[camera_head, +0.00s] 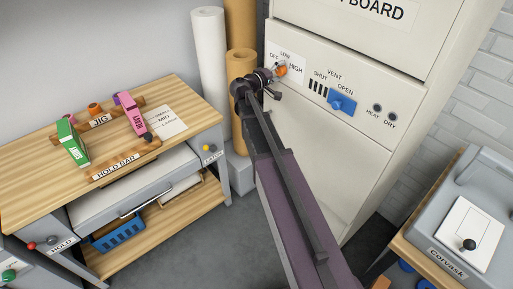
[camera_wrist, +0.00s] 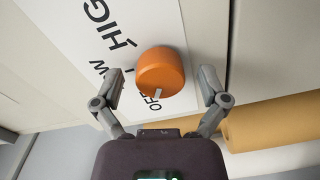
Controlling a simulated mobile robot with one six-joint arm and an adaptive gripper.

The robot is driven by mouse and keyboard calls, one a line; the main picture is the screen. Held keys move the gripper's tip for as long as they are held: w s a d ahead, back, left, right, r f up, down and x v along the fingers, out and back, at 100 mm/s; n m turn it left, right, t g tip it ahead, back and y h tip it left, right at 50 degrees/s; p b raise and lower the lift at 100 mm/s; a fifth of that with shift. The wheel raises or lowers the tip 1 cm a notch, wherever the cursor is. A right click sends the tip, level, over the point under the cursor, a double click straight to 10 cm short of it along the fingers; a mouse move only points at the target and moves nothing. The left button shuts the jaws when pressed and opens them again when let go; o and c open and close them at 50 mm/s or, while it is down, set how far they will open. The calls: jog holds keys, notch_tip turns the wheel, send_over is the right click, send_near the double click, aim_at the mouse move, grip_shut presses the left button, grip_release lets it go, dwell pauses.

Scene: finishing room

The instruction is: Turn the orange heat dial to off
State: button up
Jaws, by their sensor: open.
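The orange heat dial (camera_head: 281,71) is on the pale cupboard's white control panel, with OFF, LOW and HIGH labels around it. In the wrist view the dial (camera_wrist: 160,66) sits between my gripper's two fingers, with a visible gap on each side. A small pale pointer mark on the dial's lower edge lies close beside the OFF label (camera_wrist: 150,102). My gripper (camera_wrist: 160,76) is open and holds nothing. In the head view my gripper (camera_head: 270,80) is at the dial's lower left and its fingers are hard to make out.
A blue vent lever (camera_head: 343,102) is right of the dial, beside the OPEN label. HEAT and DRY indicators (camera_head: 384,110) are farther right. Paper rolls (camera_head: 210,55) stand close left of the cupboard. A wooden workbench (camera_head: 40,180) is at left, a grey Corvask machine (camera_head: 455,225) at right.

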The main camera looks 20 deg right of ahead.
jog(key=m, duration=0.3)
jog(key=shift+m, duration=0.3)
jog(key=m, duration=0.3)
jog(key=shift+m, duration=0.3)
jog(key=v, duration=1.4)
jog(key=s+a+f+n+g+y, duration=0.3)
jog(key=s+f+g+y, duration=0.2)
jog(key=s+f+y, duration=0.6)
jog(key=shift+s+f+g+y+p, duration=0.35)
jog(key=shift+s+f, duration=1.55)
jog(key=shift+f, duration=0.55)
